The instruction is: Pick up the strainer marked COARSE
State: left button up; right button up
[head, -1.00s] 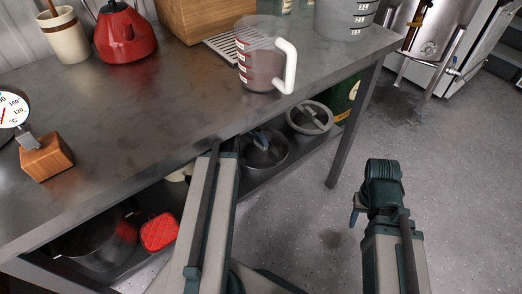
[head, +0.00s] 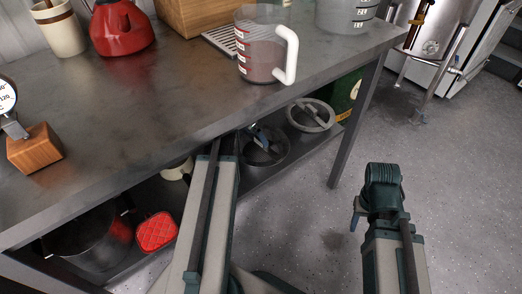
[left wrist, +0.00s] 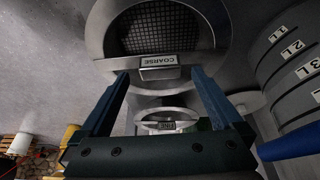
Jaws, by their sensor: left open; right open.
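The strainer marked COARSE (left wrist: 160,30) fills the top of the left wrist view, with a wide grey rim, dark mesh and a label plate that reads upside down. My left gripper (left wrist: 158,76) is open and empty, its two blue fingers on either side below that plate. A smaller ringed thing with an unreadable label (left wrist: 166,126) shows between the fingers. In the head view, my left gripper (head: 261,136) reaches under the table over a dark round vessel (head: 264,156). A grey-rimmed round vessel (head: 325,124) stands beside it; I cannot tell which is COARSE. My right gripper (head: 356,213) hangs over the floor.
The metal table (head: 140,110) overhangs the lower shelf, close to my left arm. A measuring jug (head: 262,60), red kettle (head: 121,28) and wooden block with a dial (head: 35,150) stand on it. A dark pot (head: 90,240) and red pad (head: 157,231) are below.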

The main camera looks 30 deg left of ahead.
aim_at(261, 145)
pick_arm(q)
jog(key=b+x, duration=0.3)
jog(key=x, duration=0.1)
jog(key=shift+r, duration=0.1)
grip_shut()
dwell(0.3)
